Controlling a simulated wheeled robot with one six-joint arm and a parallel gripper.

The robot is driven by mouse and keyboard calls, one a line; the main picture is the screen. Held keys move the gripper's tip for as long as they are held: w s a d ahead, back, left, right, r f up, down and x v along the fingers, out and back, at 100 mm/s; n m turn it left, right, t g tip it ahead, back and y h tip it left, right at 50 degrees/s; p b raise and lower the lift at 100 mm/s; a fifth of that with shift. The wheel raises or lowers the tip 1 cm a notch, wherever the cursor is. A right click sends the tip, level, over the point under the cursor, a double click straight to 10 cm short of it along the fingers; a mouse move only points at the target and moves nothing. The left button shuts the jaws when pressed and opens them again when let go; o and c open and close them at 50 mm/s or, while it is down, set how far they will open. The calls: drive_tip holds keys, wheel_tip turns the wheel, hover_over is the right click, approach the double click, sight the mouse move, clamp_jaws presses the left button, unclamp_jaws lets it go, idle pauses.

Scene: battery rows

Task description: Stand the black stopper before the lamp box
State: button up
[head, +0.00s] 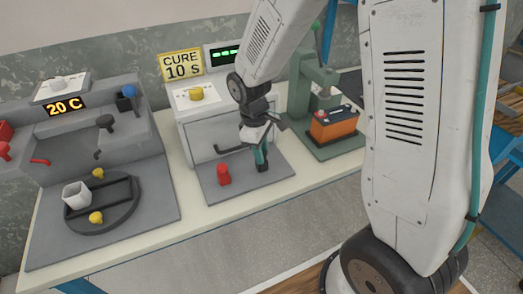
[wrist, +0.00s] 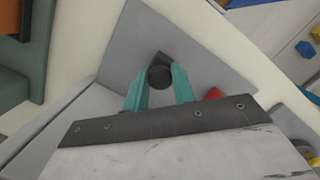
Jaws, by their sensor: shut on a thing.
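My gripper (head: 262,156), with teal fingers, points down over the grey mat (head: 281,174) in front of the pale box with a handle and yellow knob (head: 210,125), which seems to be the lamp box. The fingers are shut on the black stopper (wrist: 160,76), whose round dark end shows between the fingertips in the wrist view.
A red stopper (head: 224,175) stands on the same mat, left of my gripper. An orange battery (head: 334,123) sits on the green press (head: 308,88) at right. A grey station with a round dark tray (head: 105,222) is at left. The mat's front is clear.

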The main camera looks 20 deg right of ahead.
drive_tip(key=shift+f, duration=0.1)
drive_tip(key=o, duration=1)
wheel_tip(320, 180, up, 12)
drive_tip(key=w+a, duration=0.1)
drive_tip(key=s+d+r+m, duration=0.1)
drive_tip(key=s+r+m, duration=0.2)
drive_tip(key=s, duration=0.4)
drive_tip(key=s+d+r+m+t, duration=0.1)
drive_tip(key=s+d+r+m, duration=0.1)
drive_tip(key=s, duration=0.6)
drive_tip(key=s+d+r+m+t+y, duration=0.1)
drive_tip(key=s+r+m, duration=0.3)
drive_tip(key=s, duration=0.4)
drive_tip(key=shift+s+d+r, duration=0.15)
drive_tip(key=shift+r, duration=0.05)
